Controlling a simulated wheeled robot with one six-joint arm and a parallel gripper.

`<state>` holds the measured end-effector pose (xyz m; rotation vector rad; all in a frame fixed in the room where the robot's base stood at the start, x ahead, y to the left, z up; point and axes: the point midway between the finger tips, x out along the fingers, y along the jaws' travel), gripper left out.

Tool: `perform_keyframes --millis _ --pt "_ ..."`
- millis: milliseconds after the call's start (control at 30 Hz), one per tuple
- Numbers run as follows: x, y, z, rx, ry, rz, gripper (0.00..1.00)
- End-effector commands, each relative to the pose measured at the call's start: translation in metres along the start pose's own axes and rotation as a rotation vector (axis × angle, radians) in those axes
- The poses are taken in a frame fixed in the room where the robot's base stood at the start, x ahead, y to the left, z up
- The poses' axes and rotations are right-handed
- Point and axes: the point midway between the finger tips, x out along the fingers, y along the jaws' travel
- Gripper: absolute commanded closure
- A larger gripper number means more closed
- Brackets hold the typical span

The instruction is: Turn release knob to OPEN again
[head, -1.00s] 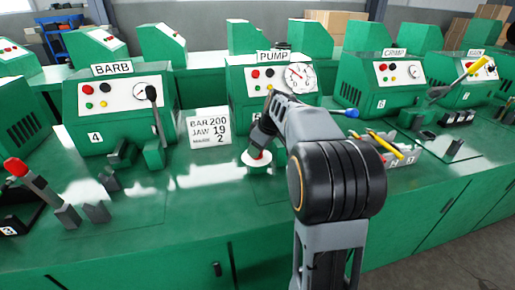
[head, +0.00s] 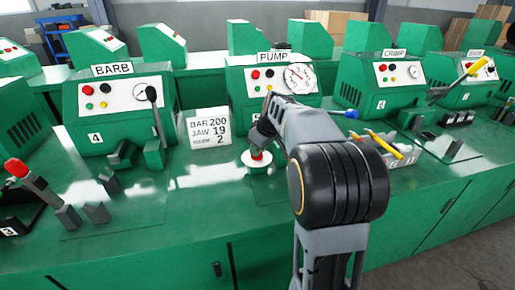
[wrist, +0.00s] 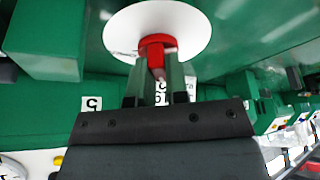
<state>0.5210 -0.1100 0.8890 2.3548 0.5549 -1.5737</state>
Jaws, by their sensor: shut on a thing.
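The release knob (head: 257,155) is a small red knob on a round white dial plate (head: 247,165), on the bench in front of the PUMP machine (head: 252,92). In the wrist view the red knob (wrist: 152,42) sits between my fingertips, in front of the white plate (wrist: 190,22). My gripper (wrist: 159,70) is shut on it; it reaches down onto the knob in the head view (head: 260,143). The fingers and wrist cover part of the knob. I cannot read any OPEN mark on the plate.
A sign (head: 208,128) reading BAR 200, JAW 19 stands left of the knob. A pressure gauge (head: 299,77) is on the PUMP panel. A tray of tools (head: 392,150) lies to the right. The BARB machine (head: 118,110) stands left. The bench front is clear.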

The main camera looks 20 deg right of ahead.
Motion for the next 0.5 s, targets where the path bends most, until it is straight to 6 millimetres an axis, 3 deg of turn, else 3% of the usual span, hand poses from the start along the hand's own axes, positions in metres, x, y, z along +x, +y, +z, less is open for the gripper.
perform_keyframes --millis 500 --pt "-0.0022 -0.0025 -0.0023 0.434 0.002 0.182 1.00"
